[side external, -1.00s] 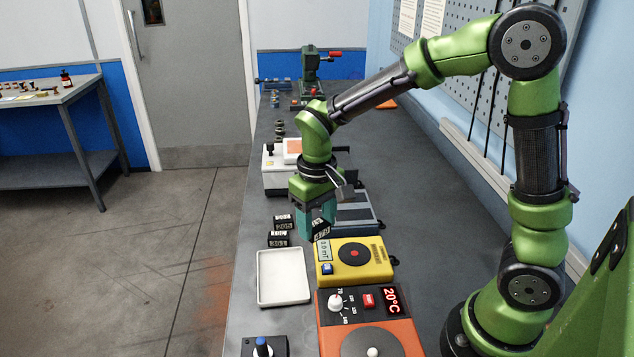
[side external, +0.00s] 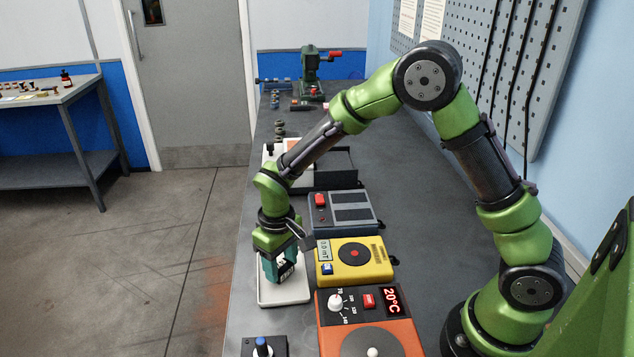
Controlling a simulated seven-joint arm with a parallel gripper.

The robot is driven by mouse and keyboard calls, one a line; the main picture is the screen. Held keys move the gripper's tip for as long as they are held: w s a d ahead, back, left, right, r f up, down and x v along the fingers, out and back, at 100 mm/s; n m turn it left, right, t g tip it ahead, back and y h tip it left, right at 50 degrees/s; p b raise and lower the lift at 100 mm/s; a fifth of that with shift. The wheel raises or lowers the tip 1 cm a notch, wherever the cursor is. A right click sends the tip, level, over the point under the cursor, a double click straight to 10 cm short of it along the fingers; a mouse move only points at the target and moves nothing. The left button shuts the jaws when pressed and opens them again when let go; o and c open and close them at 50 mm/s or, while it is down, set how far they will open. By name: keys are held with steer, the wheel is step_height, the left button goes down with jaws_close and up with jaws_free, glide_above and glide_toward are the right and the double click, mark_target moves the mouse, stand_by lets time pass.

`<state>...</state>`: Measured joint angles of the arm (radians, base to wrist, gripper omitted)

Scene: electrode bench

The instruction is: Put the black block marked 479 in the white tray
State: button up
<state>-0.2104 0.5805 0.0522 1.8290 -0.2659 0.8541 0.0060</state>
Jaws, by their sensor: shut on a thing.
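My gripper (side external: 281,270) points down over the white tray (side external: 284,297) and is shut on a black block (side external: 287,272). The block has white marks, too small to read now. It is held tilted between the teal fingers, over the back part of the tray. I cannot tell whether it touches the tray floor. The front part of the tray is bare, and its back edge is hidden by my gripper.
A yellow stirrer (side external: 378,265) stands close to the tray's right. An orange hot plate (side external: 395,330) reading 20°C is in front of it, and a grey device (side external: 348,213) behind. A box with a blue knob (side external: 263,348) stands in front of the tray.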

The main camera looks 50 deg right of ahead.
mark_target(282, 266)
steer(key=shift+f, duration=0.2)
steer(key=shift+f, duration=0.1)
steer(key=o, duration=1.4)
steer(key=shift+c, duration=0.2)
step_height(282, 266, up, 12)
steer(key=s+d+r+m+t+y, duration=0.1)
steer(key=s+d+r+m+t, duration=0.1)
steer(key=s+r, duration=0.3)
steer(key=s+d+r+m+t+y, duration=0.1)
steer(key=s+d+r+t, duration=0.4)
steer(key=s, duration=0.7)
steer(key=shift+s+r+m, duration=0.15)
steer(key=shift+r+m, duration=0.45)
steer(key=shift+m, duration=0.2)
steer(key=shift+d, duration=0.1)
